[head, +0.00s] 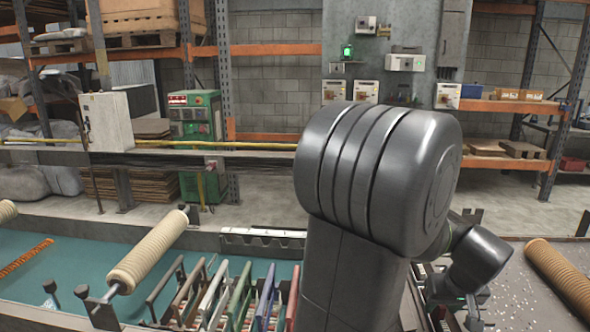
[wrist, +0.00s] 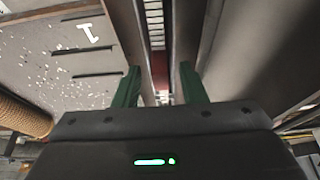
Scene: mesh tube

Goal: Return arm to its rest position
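My dark grey arm stands in the middle of the head view, bent over at a large rounded joint. Its wrist end is low at the right, and my gripper is mostly hidden there. In the wrist view my gripper (wrist: 160,82) has two green fingers spread apart. The gap between them looks empty. Beyond the gap are metal rails and a reddish patch, and I cannot tell how near the fingers are to them.
A ribbed tan tube (head: 568,278) lies on the speckled grey surface (head: 515,285) at right. Another tan tube (head: 148,250) is on a spindle at left. Coloured frames (head: 238,292) stand close left of my arm. An orange mesh strip (head: 25,258) lies on the teal surface (head: 70,262).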

